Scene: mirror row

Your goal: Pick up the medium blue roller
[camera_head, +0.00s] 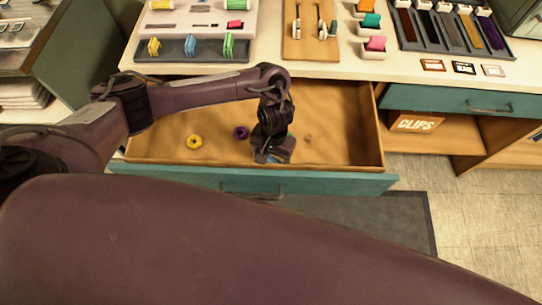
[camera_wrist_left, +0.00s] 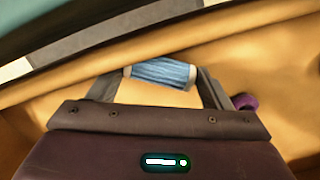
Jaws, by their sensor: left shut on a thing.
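The medium blue roller (camera_wrist_left: 163,73) shows in the left wrist view, a blue ribbed cylinder with pale ends. It lies between the two fingers of my left gripper (camera_wrist_left: 158,78), which is shut on it. In the head view my left gripper (camera_head: 270,157) reaches down into the open drawer, near its front wall. The roller is mostly hidden beneath the gripper there. My right gripper is not in view.
The open drawer (camera_head: 340,125) also holds a yellow ring (camera_head: 194,141) and a purple ring (camera_head: 241,132), left of my gripper. The purple one is close to it. Above is a counter (camera_head: 330,68) with trays and tools.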

